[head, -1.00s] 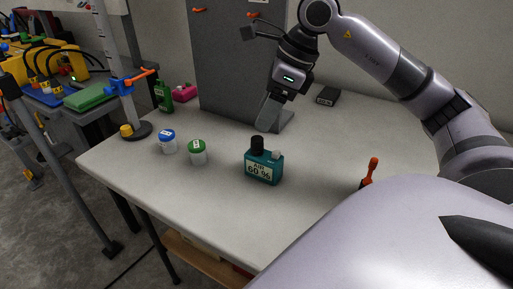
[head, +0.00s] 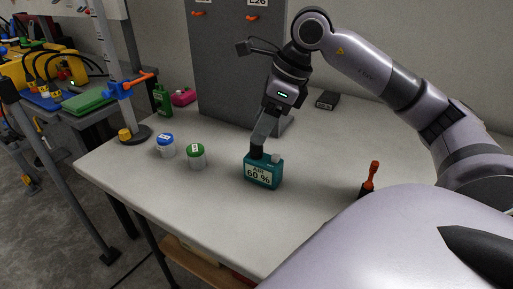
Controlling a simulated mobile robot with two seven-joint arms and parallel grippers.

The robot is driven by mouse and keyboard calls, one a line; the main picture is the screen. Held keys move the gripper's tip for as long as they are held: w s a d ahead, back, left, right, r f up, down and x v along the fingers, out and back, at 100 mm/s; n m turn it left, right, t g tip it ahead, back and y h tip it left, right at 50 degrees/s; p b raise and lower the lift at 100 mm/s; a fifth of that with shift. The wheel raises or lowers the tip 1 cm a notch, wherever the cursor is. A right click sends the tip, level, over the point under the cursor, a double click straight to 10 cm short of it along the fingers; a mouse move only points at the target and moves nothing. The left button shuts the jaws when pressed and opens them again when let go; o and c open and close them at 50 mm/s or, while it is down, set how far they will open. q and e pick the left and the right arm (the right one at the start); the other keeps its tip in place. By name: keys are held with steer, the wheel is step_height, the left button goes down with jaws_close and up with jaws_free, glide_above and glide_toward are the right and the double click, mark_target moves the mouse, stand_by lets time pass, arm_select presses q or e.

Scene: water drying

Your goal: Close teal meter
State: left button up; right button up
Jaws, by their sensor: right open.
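The teal meter (head: 262,172) stands upright on the white table, with a label that reads "60 %". It has a black cap (head: 256,152) on its left top and a small grey knob (head: 276,158) on its right top. My right gripper (head: 259,142) points down from above, with its fingertips at or just above the black cap. It is open, though its fingers overlap from this angle. I cannot tell whether the fingers touch the cap. My left gripper is not in view.
A blue-lidded jar (head: 165,146) and a green-lidded jar (head: 196,156) stand left of the meter. Behind are a grey panel (head: 235,65), a green bottle (head: 162,100) and a pink object (head: 183,96). An orange-handled tool (head: 372,177) stands right. The front table area is clear.

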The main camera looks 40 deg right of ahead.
mark_target(256, 149)
steer(key=x, duration=0.3)
steer(key=b+x, duration=0.1)
steer(key=x, duration=0.1)
steer(key=shift+s+d+f, duration=0.1)
steer(key=shift+s+f, duration=0.1)
steer(key=shift+s, duration=0.15)
jaws_close()
